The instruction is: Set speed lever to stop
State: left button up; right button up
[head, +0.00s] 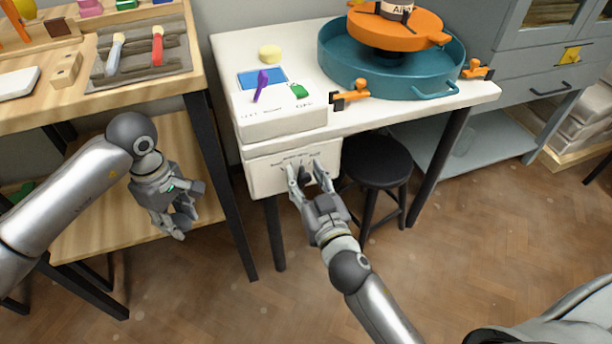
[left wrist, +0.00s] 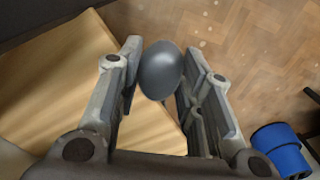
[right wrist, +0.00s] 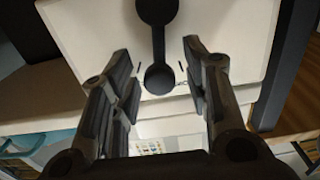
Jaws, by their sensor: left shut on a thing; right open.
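A dark lever with a round knob (right wrist: 158,78) stands out in front of a white panel (right wrist: 215,40) in the right wrist view. In the head view this panel (head: 262,176) is on the front of the wheel's white table, with small dark marks too small to read. My right gripper (head: 308,172) is open at the panel, with its fingers apart on either side of the knob. My left gripper (head: 182,224) is shut on a smooth dark grey rounded thing (left wrist: 161,70), held between its fingers beside the wooden bench. The head view mostly hides that thing.
A control box (head: 280,122) with a purple lever (head: 260,85), a green switch (head: 299,90) and a blue panel sits above. A teal basin (head: 345,70) with an orange wheel stands right of it. A black stool (head: 378,165) is close right of my right gripper.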

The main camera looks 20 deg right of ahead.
aim_at(284, 172)
grip_shut()
dwell(0.3)
jog(key=shift+a, duration=0.1)
jog(key=shift+a+f+n+p, duration=0.1)
jog(key=shift+a+n, duration=0.5)
jog(key=shift+n, duration=0.75)
jog(key=shift+a+f+n+p, duration=0.15)
jog(key=shift+a+n, duration=0.4)
jog(key=shift+n, duration=0.75)
jog(key=shift+a+f+n+p, duration=0.1)
jog(key=shift+a+n, duration=0.5)
jog(key=shift+n, duration=0.75)
grip_release()
